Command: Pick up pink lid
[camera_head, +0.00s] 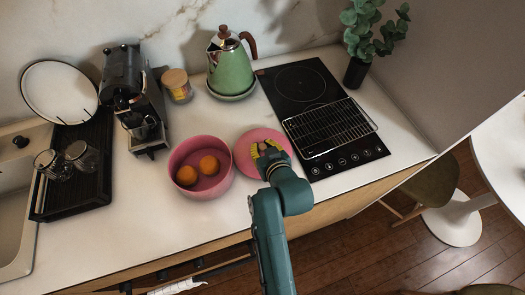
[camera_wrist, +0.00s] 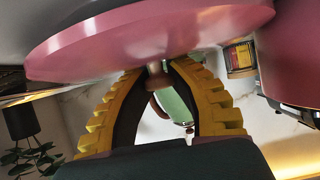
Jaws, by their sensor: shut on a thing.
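The pink lid (camera_head: 249,142) is a round disc on the counter area, between the pink bowl and the black cooktop in the head view. My gripper (camera_head: 268,150) is over its right part, with yellow finger pads. In the wrist view, which shows the room upside down, the lid (camera_wrist: 150,40) spans the top. Its small knob (camera_wrist: 156,80) sits between the tips of my yellow-padded fingers (camera_wrist: 156,72), which are shut on it. I cannot tell whether the lid touches the counter.
The pink bowl (camera_head: 222,153) with two oranges stands just left of the lid. The black cooktop (camera_head: 342,165) with a wire rack (camera_head: 330,127) is close on the right. A green kettle (camera_head: 231,72) and a yellow-labelled jar (camera_head: 177,86) stand behind. The front counter strip is clear.

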